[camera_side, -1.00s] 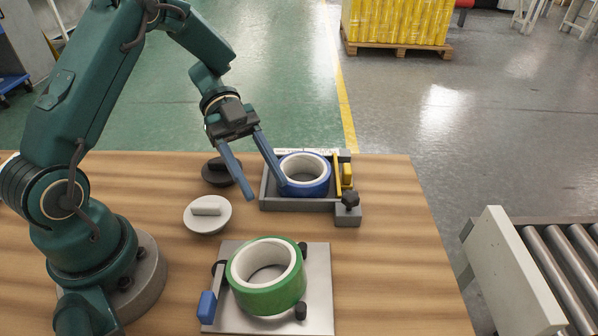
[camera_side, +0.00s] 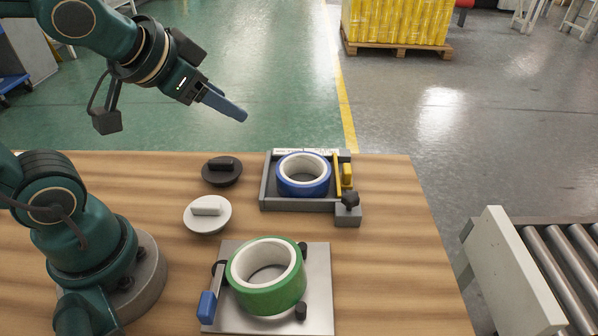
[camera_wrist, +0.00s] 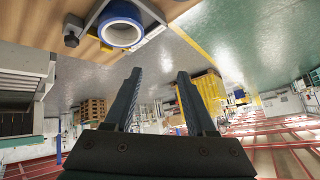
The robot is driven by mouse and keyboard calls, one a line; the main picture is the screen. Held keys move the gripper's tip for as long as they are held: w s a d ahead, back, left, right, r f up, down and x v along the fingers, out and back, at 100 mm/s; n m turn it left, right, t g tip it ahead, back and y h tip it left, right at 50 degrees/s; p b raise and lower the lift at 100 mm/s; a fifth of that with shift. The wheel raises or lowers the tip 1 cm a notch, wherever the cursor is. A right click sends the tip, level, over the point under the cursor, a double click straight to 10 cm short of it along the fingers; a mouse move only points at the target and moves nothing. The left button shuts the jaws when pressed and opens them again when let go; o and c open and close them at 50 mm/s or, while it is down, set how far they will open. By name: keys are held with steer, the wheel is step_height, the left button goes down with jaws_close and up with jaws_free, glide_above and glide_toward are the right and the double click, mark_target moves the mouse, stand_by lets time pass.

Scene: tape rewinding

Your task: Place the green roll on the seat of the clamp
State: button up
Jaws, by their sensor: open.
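The green roll (camera_side: 288,285) lies flat on the metal plate of the clamp (camera_side: 318,260) at the front of the table, between dark knobs (camera_side: 301,310). The clamp has a blue-tipped handle (camera_side: 207,306) at its left. Whether the roll is fully down on its seat, I cannot tell. My gripper (camera_side: 240,115) is raised above the far side of the table, well away from the roll, and points right and down. In the wrist view my gripper (camera_wrist: 160,88) shows two spread, empty fingers. The green roll is not in the wrist view.
A blue roll (camera_side: 322,187) sits in a grey tray-like fixture (camera_side: 265,190) with a yellow part (camera_side: 347,175); the blue roll also shows in the wrist view (camera_wrist: 120,12). A black disc (camera_side: 222,178) and a white disc (camera_side: 208,222) with handles lie to its left. The table's right side is clear.

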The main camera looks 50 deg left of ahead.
steer(key=s+d+f+g+h, duration=0.2)
steer(key=s+d+f, duration=0.1)
steer(key=s, duration=0.4)
steer(key=shift+s+d+n+g, duration=0.3)
steer(key=shift+s+d+g, duration=0.1)
steer(key=shift+d, duration=0.4)
steer(key=shift+w, duration=0.1)
stand_by(0.3)
